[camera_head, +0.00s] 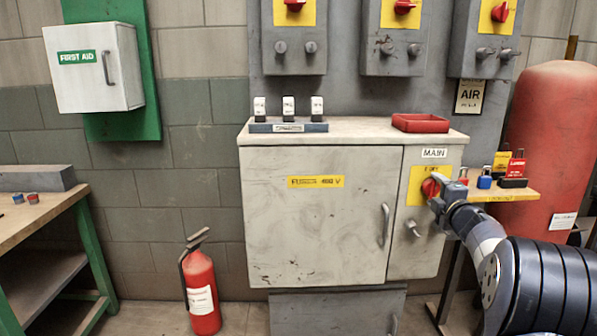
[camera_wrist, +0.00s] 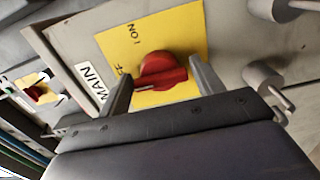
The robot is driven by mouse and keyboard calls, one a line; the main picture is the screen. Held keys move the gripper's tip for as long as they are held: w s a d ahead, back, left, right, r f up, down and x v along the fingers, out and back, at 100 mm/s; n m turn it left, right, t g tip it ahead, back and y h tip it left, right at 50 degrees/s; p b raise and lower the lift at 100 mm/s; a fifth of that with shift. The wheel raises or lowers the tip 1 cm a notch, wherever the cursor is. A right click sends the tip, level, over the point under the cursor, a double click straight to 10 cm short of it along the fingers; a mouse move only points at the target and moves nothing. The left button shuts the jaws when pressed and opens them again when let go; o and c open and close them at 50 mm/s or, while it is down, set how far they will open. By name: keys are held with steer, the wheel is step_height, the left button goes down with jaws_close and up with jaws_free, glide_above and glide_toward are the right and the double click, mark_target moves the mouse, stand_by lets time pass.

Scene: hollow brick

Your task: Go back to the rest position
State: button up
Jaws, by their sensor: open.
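My gripper (camera_wrist: 160,88) is open at the main switch on the right part of the grey cabinet (camera_head: 318,218). The switch's red rotary knob (camera_wrist: 163,72) sits on a yellow plate (camera_wrist: 120,42) beside a MAIN label (camera_wrist: 90,83). In the wrist view one finger is on each side of the knob; I cannot tell if either touches it. In the head view my gripper (camera_head: 440,190) partly covers the knob (camera_head: 430,187), and my arm reaches in from the lower right.
A red tray (camera_head: 420,123) and a rack with white fuses (camera_head: 288,127) are on the cabinet top. Padlocks (camera_head: 485,181) and tags stand on a yellow-edged shelf (camera_head: 508,196) beside my arm. A red tank (camera_head: 560,140) stands right, an extinguisher (camera_head: 202,292) and workbench (camera_head: 40,212) left.

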steer(key=s, duration=1)
steer(key=w, duration=1)
steer(key=shift+w, duration=0.15)
steer(key=shift+r+m+p, duration=0.2)
steer(key=shift+m+p, duration=0.7)
steer(key=shift+m, duration=0.2)
steer(key=m+p, duration=0.2)
steer(key=m, duration=0.1)
steer(key=m+p, duration=0.2)
steer(key=m, duration=0.2)
steer(key=shift+p, duration=0.35)
steer(key=m+p, duration=0.4)
steer(key=m, duration=0.2)
steer(key=shift+a, duration=0.1)
steer(key=shift+f+m+p, duration=0.25)
steer(key=shift+m+p, duration=0.85)
steer(key=shift+m, duration=0.4)
